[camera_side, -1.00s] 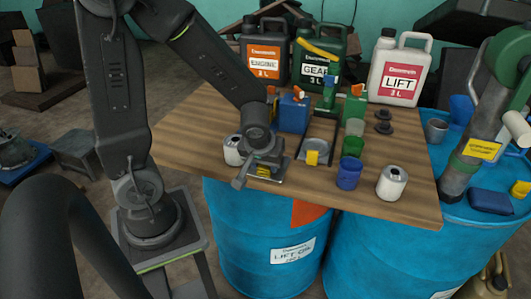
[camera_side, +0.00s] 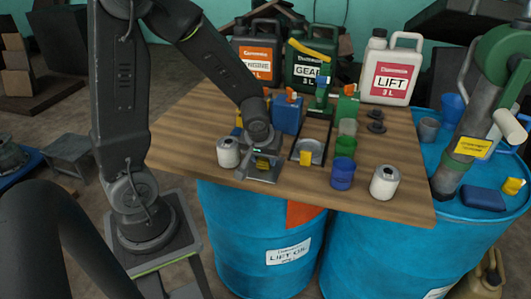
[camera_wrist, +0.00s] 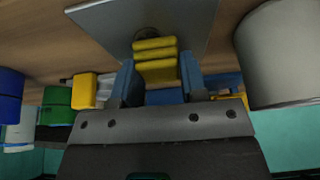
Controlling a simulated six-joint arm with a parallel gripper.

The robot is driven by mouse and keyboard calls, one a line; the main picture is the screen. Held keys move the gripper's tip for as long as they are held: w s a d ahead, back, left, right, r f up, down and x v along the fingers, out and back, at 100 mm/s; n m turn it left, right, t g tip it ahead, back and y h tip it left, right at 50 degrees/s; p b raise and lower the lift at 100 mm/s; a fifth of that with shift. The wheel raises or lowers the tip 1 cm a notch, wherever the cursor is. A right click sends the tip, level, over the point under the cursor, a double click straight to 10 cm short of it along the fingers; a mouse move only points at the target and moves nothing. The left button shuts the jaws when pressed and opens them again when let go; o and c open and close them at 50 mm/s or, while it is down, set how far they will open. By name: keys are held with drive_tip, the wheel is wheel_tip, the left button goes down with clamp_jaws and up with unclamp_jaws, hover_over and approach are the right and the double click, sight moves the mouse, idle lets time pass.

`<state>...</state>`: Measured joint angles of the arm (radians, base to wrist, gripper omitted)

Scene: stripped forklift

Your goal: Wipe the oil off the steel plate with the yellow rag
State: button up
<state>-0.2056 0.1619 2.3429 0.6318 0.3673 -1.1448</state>
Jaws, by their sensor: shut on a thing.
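The steel plate (camera_side: 262,177) lies flat at the front left of the wooden table, and it also shows in the wrist view (camera_wrist: 195,18). My gripper (camera_side: 262,160) is low over the plate. In the wrist view my gripper (camera_wrist: 157,78) has its blue fingers shut on the folded yellow rag (camera_wrist: 155,60). The rag also shows under my gripper in the side view (camera_side: 263,163). A dark oil spot (camera_wrist: 146,36) shows on the plate just past the rag, partly covered by it. I cannot tell whether the rag touches the plate.
The table's left end is clear.

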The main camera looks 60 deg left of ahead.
sight(261, 171)
drive_tip(key=s+d, duration=0.2)
drive_tip(key=d, duration=0.1)
drive_tip(key=shift+s, duration=0.4)
drive_tip(key=shift+s+r, duration=0.15)
wheel_tip(261, 171, up, 8)
drive_tip(key=shift+f, duration=0.3)
idle(0.6)
